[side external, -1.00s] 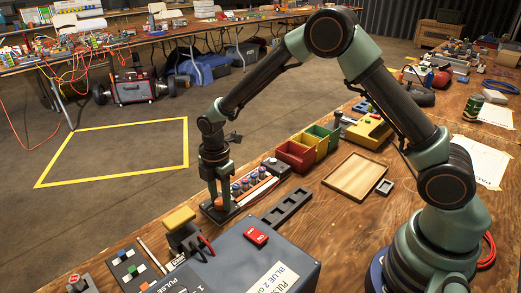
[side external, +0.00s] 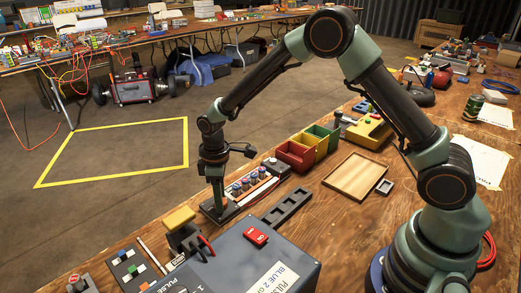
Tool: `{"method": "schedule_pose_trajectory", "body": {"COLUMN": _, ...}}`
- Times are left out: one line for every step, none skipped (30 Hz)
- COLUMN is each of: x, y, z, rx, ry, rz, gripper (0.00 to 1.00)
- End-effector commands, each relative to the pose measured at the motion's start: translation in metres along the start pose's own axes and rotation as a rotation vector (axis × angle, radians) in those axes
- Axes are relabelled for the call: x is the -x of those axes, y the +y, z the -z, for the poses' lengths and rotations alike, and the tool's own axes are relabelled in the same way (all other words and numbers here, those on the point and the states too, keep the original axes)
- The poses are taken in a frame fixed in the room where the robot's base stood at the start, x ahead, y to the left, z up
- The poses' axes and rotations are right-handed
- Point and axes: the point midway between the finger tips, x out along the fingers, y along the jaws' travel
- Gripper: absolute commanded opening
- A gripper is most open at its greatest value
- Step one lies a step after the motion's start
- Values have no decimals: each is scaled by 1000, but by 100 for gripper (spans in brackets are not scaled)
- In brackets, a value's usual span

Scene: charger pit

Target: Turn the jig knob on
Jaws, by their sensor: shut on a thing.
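The jig (side external: 232,212) is a dark base on the near table, with several small blue-and-red capped cells in a row beside its knob end. My gripper (side external: 219,204) points straight down at the left end of the jig. It is shut on the jig knob, which is mostly hidden by the fingers from this side. The knob's exact angle cannot be read here.
Red, yellow and green bins (side external: 296,155) stand right of the jig. A black slotted rack (side external: 287,207), a grey box with a red switch (side external: 256,236) and a yellow-topped clamp (side external: 180,219) are nearer. A wooden tray (side external: 358,177) lies to the right.

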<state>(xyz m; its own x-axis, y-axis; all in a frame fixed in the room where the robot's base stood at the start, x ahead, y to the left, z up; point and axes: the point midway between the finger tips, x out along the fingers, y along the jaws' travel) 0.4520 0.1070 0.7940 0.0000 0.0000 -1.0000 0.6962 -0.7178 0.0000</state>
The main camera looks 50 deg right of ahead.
Motion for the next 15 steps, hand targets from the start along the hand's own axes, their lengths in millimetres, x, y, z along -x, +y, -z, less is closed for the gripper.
{"method": "schedule_pose_trajectory", "body": {"x": 1, "y": 0, "z": 0, "rx": -43, "ry": 0, "rz": 0, "gripper": 0}}
{"method": "schedule_pose_trajectory", "body": {"x": 1, "y": 0, "z": 0, "rx": -71, "ry": -1, "rz": 0, "gripper": 0}}
{"method": "schedule_pose_trajectory", "body": {"x": 1, "y": 0, "z": 0, "rx": -110, "ry": 0, "rz": 0, "gripper": 0}}
{"method": "schedule_pose_trajectory", "body": {"x": 1, "y": 0, "z": 0, "rx": -138, "ry": -1, "rz": 0, "gripper": 0}}
{"method": "schedule_pose_trajectory", "body": {"x": 1, "y": 0, "z": 0, "rx": -166, "ry": -1, "rz": 0, "gripper": 0}}
{"method": "schedule_pose_trajectory", "body": {"x": 1, "y": 0, "z": 0, "rx": -205, "ry": -1, "rz": 0, "gripper": 0}}
{"method": "schedule_pose_trajectory", "body": {"x": 1, "y": 0, "z": 0, "rx": -233, "ry": -1, "rz": 0, "gripper": 0}}
{"method": "schedule_pose_trajectory", "body": {"x": 1, "y": 0, "z": 0, "rx": -261, "ry": -1, "rz": 0, "gripper": 0}}
{"method": "schedule_pose_trajectory", "body": {"x": 1, "y": 0, "z": 0, "rx": -300, "ry": -1, "rz": 0, "gripper": 0}}
{"method": "schedule_pose_trajectory", "body": {"x": 1, "y": 0, "z": 0, "rx": -328, "ry": -1, "rz": 0, "gripper": 0}}
{"method": "schedule_pose_trajectory", "body": {"x": 1, "y": 0, "z": 0, "rx": -356, "ry": -1, "rz": 0, "gripper": 0}}
{"method": "schedule_pose_trajectory", "body": {"x": 1, "y": 0, "z": 0, "rx": -395, "ry": -1, "rz": 0, "gripper": 0}}
{"method": "schedule_pose_trajectory", "body": {"x": 1, "y": 0, "z": 0, "rx": -423, "ry": -1, "rz": 0, "gripper": 0}}
{"method": "schedule_pose_trajectory", "body": {"x": 1, "y": 0, "z": 0, "rx": -451, "ry": -1, "rz": 0, "gripper": 0}}
{"method": "schedule_pose_trajectory", "body": {"x": 1, "y": 0, "z": 0, "rx": -490, "ry": -1, "rz": 0, "gripper": 0}}
